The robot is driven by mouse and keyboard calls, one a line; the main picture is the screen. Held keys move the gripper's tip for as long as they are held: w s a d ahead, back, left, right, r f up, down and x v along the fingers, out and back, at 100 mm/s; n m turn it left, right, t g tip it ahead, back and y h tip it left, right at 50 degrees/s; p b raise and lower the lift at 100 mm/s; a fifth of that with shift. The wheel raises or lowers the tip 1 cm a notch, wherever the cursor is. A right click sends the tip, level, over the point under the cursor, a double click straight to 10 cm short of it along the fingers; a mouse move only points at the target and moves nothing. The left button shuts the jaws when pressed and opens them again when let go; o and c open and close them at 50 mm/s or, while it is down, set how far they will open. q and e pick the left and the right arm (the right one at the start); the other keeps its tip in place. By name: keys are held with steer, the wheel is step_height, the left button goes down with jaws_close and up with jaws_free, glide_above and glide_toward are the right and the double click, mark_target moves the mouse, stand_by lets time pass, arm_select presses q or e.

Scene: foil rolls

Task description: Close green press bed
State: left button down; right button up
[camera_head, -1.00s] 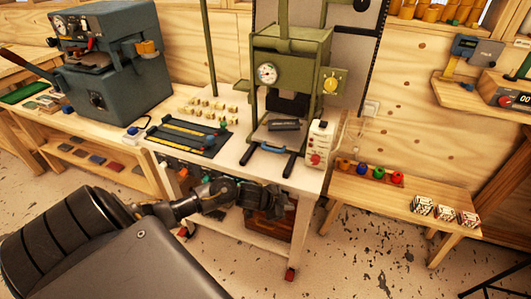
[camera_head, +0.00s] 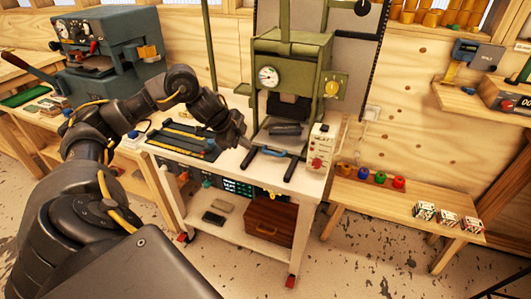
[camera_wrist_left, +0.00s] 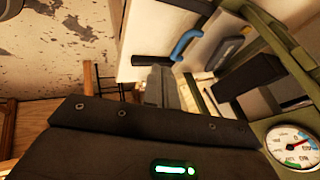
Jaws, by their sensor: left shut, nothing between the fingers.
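The green press (camera_head: 292,58) stands at the back of the white table, with a round gauge and a yellow knob on its front. Its bed (camera_head: 270,139) sticks out toward me and carries a dark block (camera_head: 286,129). A bar handle (camera_head: 273,152) with a blue middle is at the bed's front. My left gripper (camera_head: 238,143) is shut and empty, just left of the handle, above the table. In the left wrist view, the blue handle (camera_wrist_left: 187,43) and dark block (camera_wrist_left: 228,50) show beyond the gripper. Contact with the handle is not clear. My right gripper is not in view.
A dark tray with yellow strips (camera_head: 182,138) lies left of the press, partly behind my left arm. A white control box (camera_head: 320,147) with a red button stands right of the bed. A low bench (camera_head: 400,195) with colored rings is further right.

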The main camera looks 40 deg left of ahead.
arm_select(q)
steer(key=x, duration=0.9)
steer(key=shift+w+d+f, duration=0.15)
steer(key=shift+w+f, duration=0.1)
steer(key=shift+w+a+f+p, duration=0.2)
steer(key=shift+w+p, duration=0.05)
steer(key=shift+w, duration=0.3)
steer(key=shift+w+a+f+p, duration=0.15)
steer(key=shift+w+p, duration=0.05)
steer(key=shift+w, duration=0.35)
steer(key=shift+w+a+f, duration=0.15)
steer(key=shift+w+a, duration=0.05)
steer(key=shift+w, duration=0.25)
steer(key=shift+w+a+f, duration=0.1)
steer(key=shift+w+a, duration=0.05)
steer(key=shift+w, duration=0.3)
